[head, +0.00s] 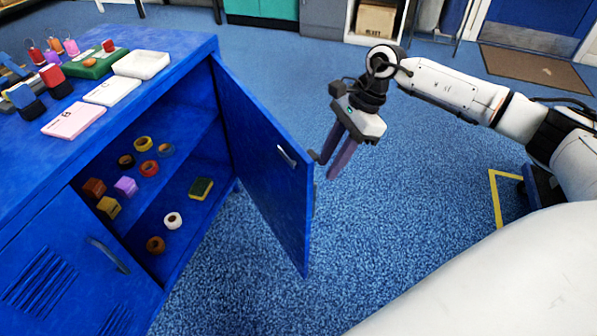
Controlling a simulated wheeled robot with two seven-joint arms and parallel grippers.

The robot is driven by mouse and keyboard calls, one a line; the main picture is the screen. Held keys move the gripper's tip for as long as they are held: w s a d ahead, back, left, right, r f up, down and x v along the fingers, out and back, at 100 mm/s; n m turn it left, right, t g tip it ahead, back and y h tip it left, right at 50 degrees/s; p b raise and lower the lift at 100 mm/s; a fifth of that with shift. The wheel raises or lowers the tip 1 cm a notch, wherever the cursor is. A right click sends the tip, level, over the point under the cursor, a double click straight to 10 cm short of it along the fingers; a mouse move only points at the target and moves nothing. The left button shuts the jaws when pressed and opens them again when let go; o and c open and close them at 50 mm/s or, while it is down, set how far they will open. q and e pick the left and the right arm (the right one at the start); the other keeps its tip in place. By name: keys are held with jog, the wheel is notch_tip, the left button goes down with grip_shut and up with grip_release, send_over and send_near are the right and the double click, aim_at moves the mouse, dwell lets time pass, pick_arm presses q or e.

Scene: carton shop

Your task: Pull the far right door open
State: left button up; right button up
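The blue door (268,165) on the right of the blue cabinet (150,48) stands wide open, swung out from its hinge side at the back. Its inner face, with a small silver latch piece (287,155), faces left. A dark handle part shows just past its free edge. My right gripper (325,169) points down beside that edge, on the outer side of the door. Its two fingers are apart with floor visible between them. I cannot tell whether a finger touches the handle. My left gripper is not in view.
The open compartment has shelves with several rings, blocks and a sponge (201,188). A shut door (75,265) with a handle is at the left front. Blue carpet (400,200) is clear around the door.

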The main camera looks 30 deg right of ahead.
aim_at(315, 193)
jog(key=b+x, duration=0.1)
jog(key=x, duration=0.4)
jog(key=b+x, duration=0.1)
jog(key=x, duration=0.4)
jog(key=shift+s+a+b, duration=0.1)
jog(key=shift+s+b, duration=0.15)
jog(key=shift+b, duration=0.05)
jog(key=shift+c, duration=0.3)
grip_shut()
